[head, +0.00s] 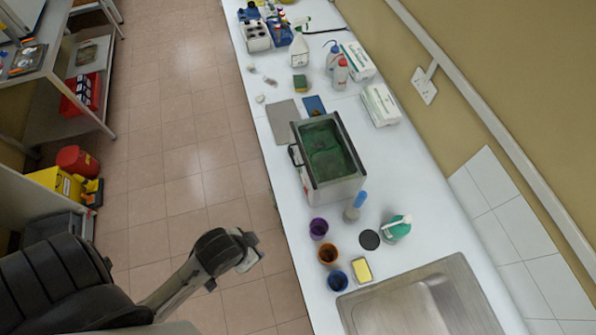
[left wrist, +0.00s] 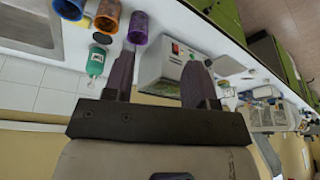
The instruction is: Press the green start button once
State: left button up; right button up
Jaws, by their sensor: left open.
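A white box-shaped device (head: 336,190) with a dark-rimmed open top and a green interior stands on the white counter. In the left wrist view the same device (left wrist: 152,70) shows between my fingers, with a small red and green control patch (left wrist: 176,48) on its face. The patch is too small to tell a separate start button. My left gripper (left wrist: 158,62) is open and empty, its two dark fingers spread and apart from the device. In the head view the left gripper (head: 249,258) hangs over the floor, left of the counter. My right gripper is not in view.
Purple (head: 318,228), orange (head: 327,253) and blue (head: 337,280) cups stand along the counter's near-left edge. A blue-topped cylinder (head: 353,208), green bottle (head: 396,227) and yellow sponge (head: 361,270) are near the sink (head: 425,305). The tiled floor left of the counter is clear.

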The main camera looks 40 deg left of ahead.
pick_arm(q)
jog(key=shift+d, duration=0.1)
jog(key=c, duration=0.7)
jog(key=shift+c, duration=1)
grip_shut()
jog(key=shift+a, duration=0.2)
jog(key=shift+d, duration=0.2)
jog(key=shift+a, duration=0.1)
